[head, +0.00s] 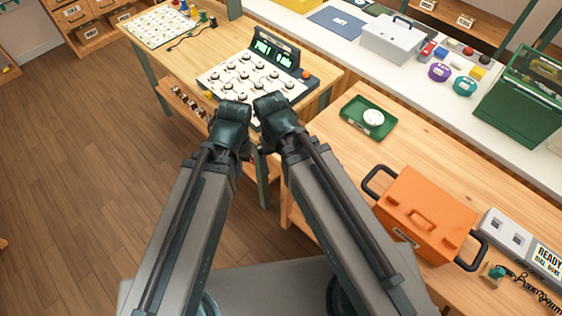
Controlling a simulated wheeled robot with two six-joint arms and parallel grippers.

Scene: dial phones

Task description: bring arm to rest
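My two arms come up from the bottom of the head view, side by side. The left arm ends in front of the near edge of the back workbench, and its gripper (246,154) is a small dark shape, mostly hidden behind the wrist. The right arm ends just beside it, and its gripper is hidden behind its own links. I cannot tell whether the fingers of either are open or shut. I see nothing held.
The wooden workbench (222,52) carries a white dial board (245,76) with a lit display (272,52). At right, a wooden counter (335,150) holds a green tray (352,112) with a white dial (373,117), and an orange toolbox (425,212). The floor (90,170) at left is clear.

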